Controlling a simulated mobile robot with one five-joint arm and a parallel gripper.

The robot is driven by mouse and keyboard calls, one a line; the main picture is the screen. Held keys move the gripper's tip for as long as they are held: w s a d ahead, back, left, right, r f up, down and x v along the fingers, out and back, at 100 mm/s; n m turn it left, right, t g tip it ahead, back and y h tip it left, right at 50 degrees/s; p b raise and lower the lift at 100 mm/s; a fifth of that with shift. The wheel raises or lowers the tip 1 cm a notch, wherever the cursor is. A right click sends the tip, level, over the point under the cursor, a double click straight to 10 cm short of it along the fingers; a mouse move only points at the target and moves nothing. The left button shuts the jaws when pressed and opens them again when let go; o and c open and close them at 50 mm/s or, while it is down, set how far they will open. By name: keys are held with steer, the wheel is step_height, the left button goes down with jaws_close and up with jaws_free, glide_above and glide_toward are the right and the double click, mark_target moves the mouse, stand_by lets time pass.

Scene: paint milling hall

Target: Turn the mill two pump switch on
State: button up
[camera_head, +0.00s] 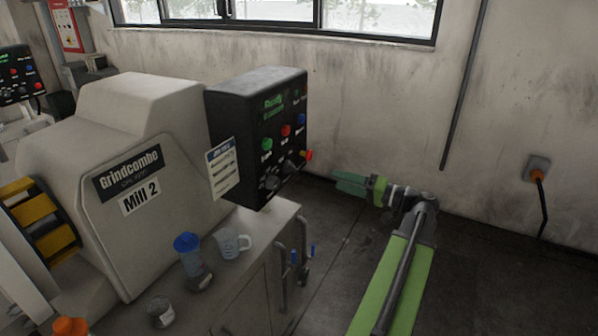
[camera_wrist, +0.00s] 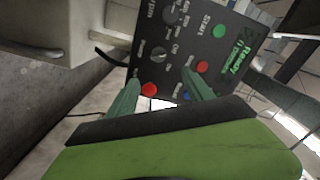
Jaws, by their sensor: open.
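The Mill 2 control box (camera_head: 255,125) is a black box on the right side of the Mill 2 machine (camera_head: 140,170). Its face carries a small black rotary switch (camera_head: 288,167), which also shows in the wrist view (camera_wrist: 157,57) with a light pointer mark. The lettering beside it is too small to read surely. A larger black knob (camera_wrist: 169,17) sits beside it. My gripper (camera_head: 340,182) is open and empty, to the right of the box in the head view. In the wrist view my gripper (camera_wrist: 161,77) has its fingertips apart, with the rotary switch just beyond the gap.
The box face also has green (camera_wrist: 219,31), red (camera_wrist: 202,67) and blue (camera_wrist: 187,95) buttons. A red stop button (camera_head: 308,155) juts from its edge. The floor at right is clear.

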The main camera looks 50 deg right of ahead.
mark_target(291, 168)
steer(key=x, duration=1.4)
steer(key=shift+w, duration=0.4)
steer(key=shift+d, duration=0.1)
